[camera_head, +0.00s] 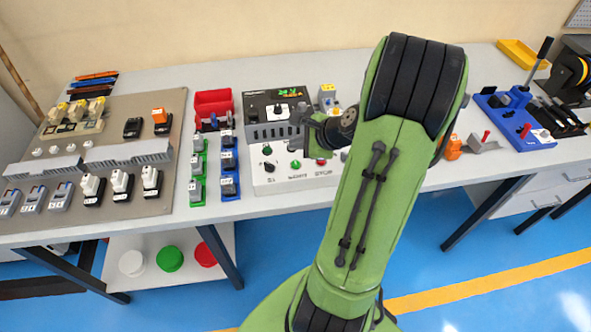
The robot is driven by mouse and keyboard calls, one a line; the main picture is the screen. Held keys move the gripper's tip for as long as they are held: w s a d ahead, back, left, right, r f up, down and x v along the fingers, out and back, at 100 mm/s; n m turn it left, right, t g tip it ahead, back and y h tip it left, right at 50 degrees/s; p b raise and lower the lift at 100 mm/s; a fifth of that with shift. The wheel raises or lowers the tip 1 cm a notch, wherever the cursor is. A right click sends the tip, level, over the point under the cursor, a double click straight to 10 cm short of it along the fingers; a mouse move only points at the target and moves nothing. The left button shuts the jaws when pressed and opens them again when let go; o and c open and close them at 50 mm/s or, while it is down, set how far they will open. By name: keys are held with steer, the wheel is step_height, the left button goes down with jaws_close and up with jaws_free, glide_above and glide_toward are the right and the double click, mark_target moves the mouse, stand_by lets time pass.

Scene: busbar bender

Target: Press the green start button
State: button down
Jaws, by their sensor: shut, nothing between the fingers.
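The green start button (295,164) is a small round green cap on the front of a white control box (268,183), above a printed label. A red button (321,161) sits just to its right, and black knobs sit to its left. My gripper (301,116) is shut and empty. It is above the box's front panel, up and slightly right of the green button in the picture, and apart from the button as far as I can see. My arm hides the area to the right of the box, and the fingertips are small and dark.
A red bin (213,103) and blue and green rails with grey modules stand left of the box. A brown board (95,150) with several devices lies farther left. A blue hand-lever tool (513,118) stands at the right. Bare table shows along the front edge.

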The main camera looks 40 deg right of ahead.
mark_target(298, 165)
steer(key=shift+f+b, duration=1.25)
steer(key=shift+f, duration=0.9)
steer(key=shift+f, duration=0.1)
steer(key=shift+f, duration=0.3)
steer(key=shift+f+b, duration=0.4)
stand_by(0.6)
steer(key=shift+r, duration=0.15)
steer(key=shift+r+p, duration=0.7)
steer(key=shift+p, duration=0.15)
step_height(298, 165, up, 5)
steer(key=p, duration=0.5)
steer(key=shift+r, duration=0.15)
